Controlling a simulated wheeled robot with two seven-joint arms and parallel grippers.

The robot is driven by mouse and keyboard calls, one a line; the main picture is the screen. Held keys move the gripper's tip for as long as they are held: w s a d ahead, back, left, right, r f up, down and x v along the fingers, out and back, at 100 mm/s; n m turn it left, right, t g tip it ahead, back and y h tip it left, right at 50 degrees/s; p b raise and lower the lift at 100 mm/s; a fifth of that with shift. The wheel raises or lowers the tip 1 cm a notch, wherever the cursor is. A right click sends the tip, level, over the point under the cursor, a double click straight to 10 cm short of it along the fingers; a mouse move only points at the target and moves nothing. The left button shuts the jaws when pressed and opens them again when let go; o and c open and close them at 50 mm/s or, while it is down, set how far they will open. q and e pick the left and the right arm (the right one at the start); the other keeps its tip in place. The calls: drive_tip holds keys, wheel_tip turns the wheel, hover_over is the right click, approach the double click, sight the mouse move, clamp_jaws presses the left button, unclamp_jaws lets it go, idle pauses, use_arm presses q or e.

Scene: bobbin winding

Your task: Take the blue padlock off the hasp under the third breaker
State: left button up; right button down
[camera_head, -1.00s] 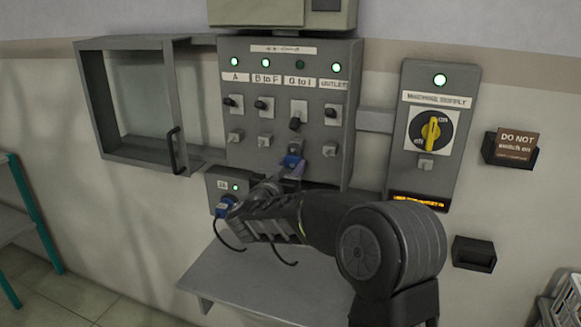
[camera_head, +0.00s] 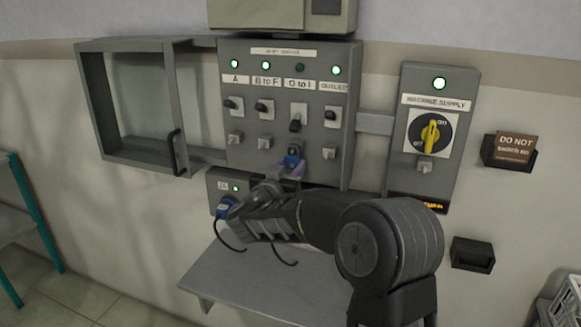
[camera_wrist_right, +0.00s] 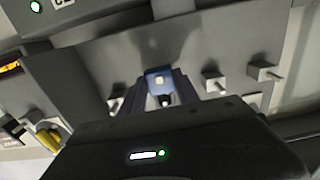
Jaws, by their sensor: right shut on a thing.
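The blue padlock (camera_head: 292,159) is under the third breaker (camera_head: 297,118), on the grey panel. My right gripper (camera_head: 290,170) is shut on the padlock, reaching it from below and in front. In the right wrist view the padlock (camera_wrist_right: 158,78) sits between the two dark fingers, with a pale square spot on its face. The hasp is mostly hidden behind the padlock and fingers, so I cannot tell whether the shackle is still through it. The third breaker's lever points down and its lamp (camera_head: 300,67) is dark. My left gripper is not in view.
Other hasps flank the padlock, including one under the outlet breaker (camera_head: 329,153). A small box with a blue plug (camera_head: 226,206) sits lower left, above a grey shelf (camera_head: 250,280).

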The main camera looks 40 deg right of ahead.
drive_tip(key=shift+r, duration=0.3)
drive_tip(key=shift+a, duration=0.1)
idle(0.3)
drive_tip(key=shift+p+v, duration=0.5)
drive_tip(key=shift+v, duration=2.45)
drive_tip(key=shift+f, duration=0.1)
